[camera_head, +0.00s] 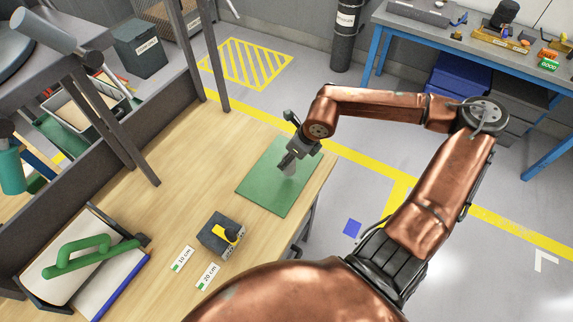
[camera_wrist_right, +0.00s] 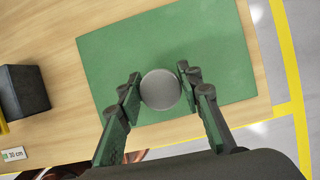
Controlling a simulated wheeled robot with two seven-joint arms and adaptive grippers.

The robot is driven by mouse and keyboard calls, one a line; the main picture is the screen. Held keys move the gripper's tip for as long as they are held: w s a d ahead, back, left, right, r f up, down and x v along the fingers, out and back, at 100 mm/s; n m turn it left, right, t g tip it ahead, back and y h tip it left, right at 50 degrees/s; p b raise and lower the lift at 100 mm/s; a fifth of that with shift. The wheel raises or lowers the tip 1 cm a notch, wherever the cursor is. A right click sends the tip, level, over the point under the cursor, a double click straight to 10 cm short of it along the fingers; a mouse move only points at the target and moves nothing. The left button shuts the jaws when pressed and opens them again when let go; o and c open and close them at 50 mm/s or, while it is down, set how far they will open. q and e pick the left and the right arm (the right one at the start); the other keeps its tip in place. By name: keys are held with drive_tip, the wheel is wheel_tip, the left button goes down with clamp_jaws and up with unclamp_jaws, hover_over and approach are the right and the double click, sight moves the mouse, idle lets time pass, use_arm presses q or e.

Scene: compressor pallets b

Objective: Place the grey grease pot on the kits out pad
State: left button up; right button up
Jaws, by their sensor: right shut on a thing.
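The grey grease pot (camera_wrist_right: 161,89) is a round, plain grey disc from above in the right wrist view. It sits between the two fingers of my right gripper (camera_wrist_right: 158,88), which is shut on it. In the head view my right gripper (camera_head: 288,163) points down over the green pad (camera_head: 265,187) near the bench's right edge, mostly hiding the pot. The green pad also shows in the right wrist view (camera_wrist_right: 215,50), all around the pot. I see no label on the pad. I cannot tell whether the pot touches it. My left gripper is not in view.
A dark block with a yellow part (camera_head: 222,237) stands left of the pad, beside small length labels. Dark rack posts (camera_head: 205,55) rise behind the bench. Bare wood surrounds the pad on the left.

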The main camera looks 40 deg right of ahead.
drive_tip(key=shift+w+d+f+b, duration=0.15)
drive_tip(key=shift+f+b, duration=0.35)
drive_tip(key=shift+f, duration=1.3)
drive_tip(key=shift+f, duration=0.1)
drive_tip(key=o, duration=1.2)
